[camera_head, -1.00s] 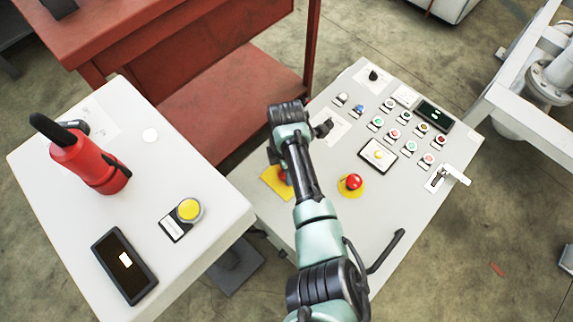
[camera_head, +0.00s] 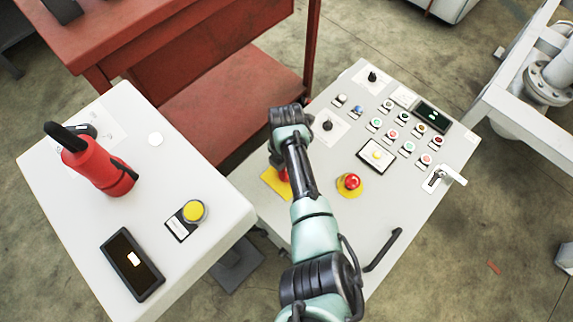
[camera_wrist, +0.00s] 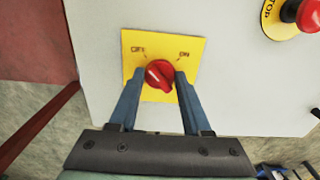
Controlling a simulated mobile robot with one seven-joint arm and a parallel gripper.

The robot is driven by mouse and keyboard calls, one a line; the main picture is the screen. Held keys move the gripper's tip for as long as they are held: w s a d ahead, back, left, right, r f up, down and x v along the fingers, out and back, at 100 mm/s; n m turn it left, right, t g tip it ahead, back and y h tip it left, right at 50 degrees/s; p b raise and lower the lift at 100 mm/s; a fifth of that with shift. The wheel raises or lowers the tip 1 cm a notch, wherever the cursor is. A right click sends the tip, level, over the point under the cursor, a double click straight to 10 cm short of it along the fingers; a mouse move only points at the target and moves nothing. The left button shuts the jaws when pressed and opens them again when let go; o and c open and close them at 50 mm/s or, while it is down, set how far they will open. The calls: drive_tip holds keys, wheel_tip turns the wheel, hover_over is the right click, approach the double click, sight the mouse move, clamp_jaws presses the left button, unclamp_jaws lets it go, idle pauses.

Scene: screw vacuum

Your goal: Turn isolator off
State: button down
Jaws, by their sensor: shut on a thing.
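The isolator is a red rotary knob (camera_wrist: 160,75) on a yellow plate (camera_wrist: 187,47) marked OFF at left and ON at right. In the wrist view my gripper (camera_wrist: 160,81) has its two fingers on either side of the knob, shut on it. The knob's ridge looks slanted; which mark it points to is hard to tell. In the head view the yellow plate (camera_head: 272,182) shows beside my arm on the left part of the grey panel, and the knob (camera_head: 283,175) is mostly hidden by my wrist.
A red emergency stop button (camera_head: 351,181) on a yellow base sits to the right of my arm. Several small buttons (camera_head: 393,134) and a black handle (camera_head: 384,250) are on the panel (camera_head: 335,215). A white table (camera_head: 85,225) with a red cylinder (camera_head: 100,168) stands at left.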

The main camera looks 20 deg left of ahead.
drive_tip(key=shift+s, duration=0.1)
drive_tip(key=shift+c, duration=1.8)
unclamp_jaws()
drive_tip(key=shift+r, duration=0.1)
wheel_tip(320, 180, up, 13)
drive_tip(key=p, duration=0.5)
